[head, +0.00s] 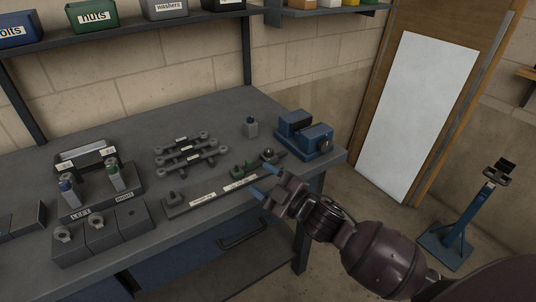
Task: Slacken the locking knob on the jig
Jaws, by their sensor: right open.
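The jig (212,195) is a long dark bar with white labels, lying along the front of the grey workbench. A round dark knob (268,155) stands at its right end; I cannot tell for sure that this is the locking knob. My right gripper (263,181) has blue fingertips, is open and empty, and is at the jig's right end, in front of the knob. The fingers look apart from the knob. My left gripper is not in view.
Linked rods (187,150) lie behind the jig. Grey blocks (103,232) and a rack marked left and right (100,193) stand at left.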

